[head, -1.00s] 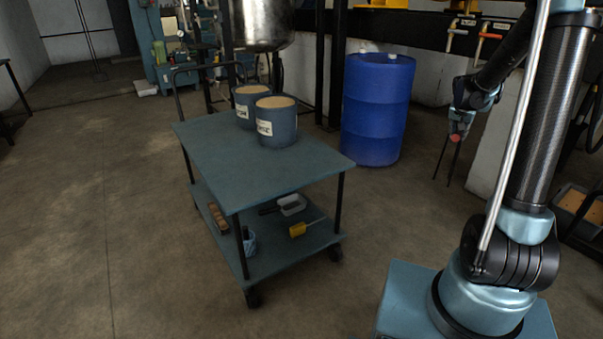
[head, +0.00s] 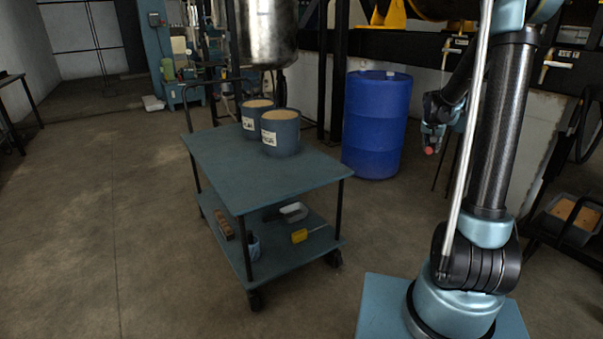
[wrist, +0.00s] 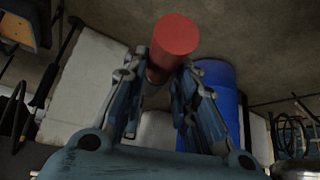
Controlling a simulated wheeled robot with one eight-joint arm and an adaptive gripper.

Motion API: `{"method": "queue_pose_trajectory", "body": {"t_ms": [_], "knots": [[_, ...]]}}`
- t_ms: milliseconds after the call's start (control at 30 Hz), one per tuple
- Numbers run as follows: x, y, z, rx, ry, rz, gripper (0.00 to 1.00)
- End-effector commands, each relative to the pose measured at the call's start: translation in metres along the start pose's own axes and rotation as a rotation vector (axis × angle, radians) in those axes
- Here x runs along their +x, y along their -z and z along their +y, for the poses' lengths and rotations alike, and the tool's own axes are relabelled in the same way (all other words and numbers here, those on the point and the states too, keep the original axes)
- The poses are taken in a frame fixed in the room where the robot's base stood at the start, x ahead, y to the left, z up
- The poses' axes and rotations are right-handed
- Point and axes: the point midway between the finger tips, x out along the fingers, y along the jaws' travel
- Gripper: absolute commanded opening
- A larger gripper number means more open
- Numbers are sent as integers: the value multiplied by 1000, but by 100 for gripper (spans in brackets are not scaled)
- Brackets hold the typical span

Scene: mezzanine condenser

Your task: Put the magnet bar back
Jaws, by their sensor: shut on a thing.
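A red cylindrical piece, which looks like the end of the magnet bar (wrist: 176,42), is held between the fingers of my gripper (wrist: 165,85) in the wrist view. My gripper is shut on it. In the head view my gripper (head: 430,138) hangs to the right of the blue drum, with the small red tip of the bar (head: 429,151) showing at its lower end. The rest of the bar is hidden by the fingers, so I cannot tell its full length.
A dark rack with a tray (head: 570,222) is at the far right. The left floor is clear.

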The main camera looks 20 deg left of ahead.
Motion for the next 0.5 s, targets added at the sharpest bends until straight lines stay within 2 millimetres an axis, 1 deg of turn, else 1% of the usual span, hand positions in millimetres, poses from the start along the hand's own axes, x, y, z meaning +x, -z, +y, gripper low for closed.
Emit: {"method": "queue_pose_trajectory", "body": {"t_ms": [67,167,267,367,400,467,500], "knots": [[0,0,-1,-2,1,1,0],[0,-2,-11,-22,15,5,0],[-2,-9,-38,-76,53,17,0],[-5,-21,-80,-162,114,35,0],[-7,-27,-99,-202,142,44,0],[-12,-37,-129,-263,188,57,0],[-15,-45,-148,-304,218,66,0]]}}
